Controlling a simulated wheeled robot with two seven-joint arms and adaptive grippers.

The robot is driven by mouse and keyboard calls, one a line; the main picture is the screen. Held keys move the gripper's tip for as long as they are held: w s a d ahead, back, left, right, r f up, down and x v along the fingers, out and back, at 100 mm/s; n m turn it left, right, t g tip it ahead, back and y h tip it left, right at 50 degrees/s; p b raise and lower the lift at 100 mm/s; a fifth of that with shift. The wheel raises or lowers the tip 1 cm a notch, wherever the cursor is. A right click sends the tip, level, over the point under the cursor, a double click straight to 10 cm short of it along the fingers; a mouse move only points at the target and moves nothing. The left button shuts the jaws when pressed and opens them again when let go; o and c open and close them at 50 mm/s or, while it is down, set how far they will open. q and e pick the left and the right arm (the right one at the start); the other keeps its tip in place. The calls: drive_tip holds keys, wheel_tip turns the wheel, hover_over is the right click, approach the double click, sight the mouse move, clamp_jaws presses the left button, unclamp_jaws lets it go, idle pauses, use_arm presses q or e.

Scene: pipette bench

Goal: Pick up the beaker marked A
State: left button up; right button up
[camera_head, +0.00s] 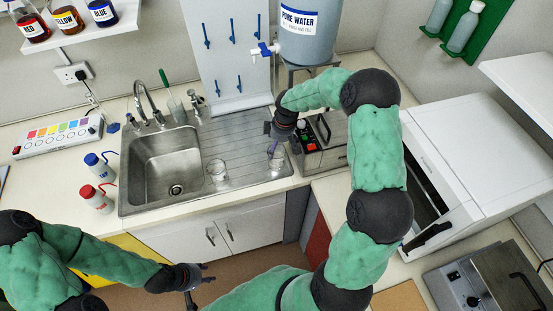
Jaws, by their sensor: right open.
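Two small clear glass beakers stand on the ribbed steel drainboard. One beaker (217,171) is beside the sink bowl, and the other beaker (276,161) is further right. I cannot read a letter on either, so I cannot tell which is marked A. My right gripper (275,148) is open and points down at the right-hand beaker, covering part of its top. I cannot tell if the fingers touch the glass. My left gripper (207,273) is low in front of the cabinet, away from both beakers; its finger opening is unclear.
The sink (165,160) is left of the beakers, with a tap (146,101) behind it. A water tank (308,35) stands behind the right-hand beaker, and a box with buttons (322,148) is close on its right. Blue-capped (102,168) and red-capped (97,200) bottles stand left of the sink.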

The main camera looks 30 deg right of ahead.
sight(276, 152)
drive_tip(key=f, duration=0.4)
drive_tip(key=shift+w+a+f, duration=0.2)
drive_tip(key=shift+w+f, duration=0.1)
drive_tip(key=shift+f, duration=0.1)
drive_tip(key=shift+c, duration=0.3)
drive_tip(key=c, duration=1.6)
drive_tip(key=shift+r, duration=0.1)
